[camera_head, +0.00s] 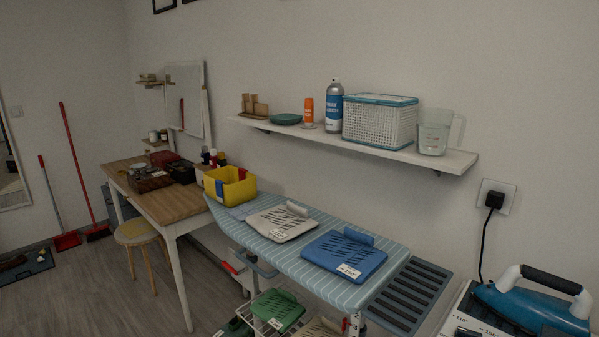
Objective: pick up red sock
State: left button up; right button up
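I cannot make out a red sock for sure. A yellow bin (229,186) stands on the far left end of the striped ironing board (345,293). A small red item (242,173) shows at the bin's right rim and a blue item (219,189) at its front left. They are too small to tell whether they are socks. Neither of my grippers is in view.
Grey and blue folding boards (354,252) lie on the ironing board. A wall shelf (440,159) above holds a white basket (380,122), a spray can and a jug. A blue iron (530,308) stands at lower right. A wooden table (172,205) and stool (137,233) are at left.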

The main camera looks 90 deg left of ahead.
aim_at(241, 171)
jog(key=k+j+u, duration=0.1)
jog(key=j, duration=0.25)
jog(key=k+j+u, duration=0.1)
jog(key=j, duration=0.25)
jog(key=k+j+u, duration=0.1)
jog(key=k+j, duration=0.15)
jog(key=j, duration=0.15)
jog(key=k+j, duration=0.15)
jog(key=j, duration=0.25)
jog(key=k+j+u, duration=0.15)
jog(key=j, duration=0.2)
jog(key=k+j+u, duration=0.1)
jog(key=j, duration=0.3)
